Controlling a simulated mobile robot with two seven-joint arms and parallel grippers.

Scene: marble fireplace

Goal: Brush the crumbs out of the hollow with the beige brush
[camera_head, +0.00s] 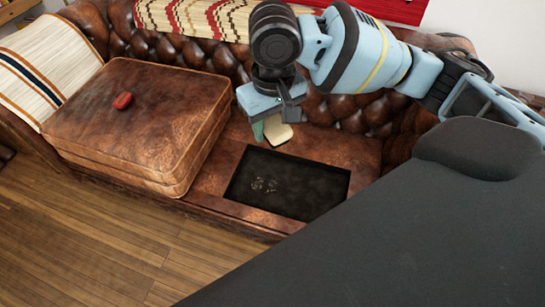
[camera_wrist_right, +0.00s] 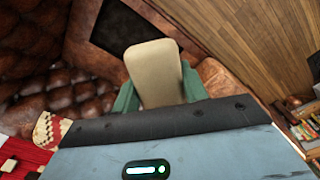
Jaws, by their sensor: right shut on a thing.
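The black rectangular hollow (camera_head: 290,184) is set in the brown leather sofa seat. Pale crumbs (camera_head: 264,185) lie in its left part. My right gripper (camera_head: 268,131) is shut on the beige brush (camera_head: 277,134) and holds it near the back edge of the hollow. In the right wrist view the beige brush (camera_wrist_right: 155,72) stands between the green fingers, and part of the dark hollow (camera_wrist_right: 125,28) shows beyond it. The brush's lower part is hidden by the gripper body in that view. My left gripper is not in view.
A thick leather cushion (camera_head: 130,115) rests on the seat left of the hollow, with a small red object (camera_head: 122,101) on top. The tufted backrest (camera_head: 180,62) rises behind. Bare seat (camera_head: 340,148) lies right of the brush. Wooden floor (camera_head: 80,240) is in front.

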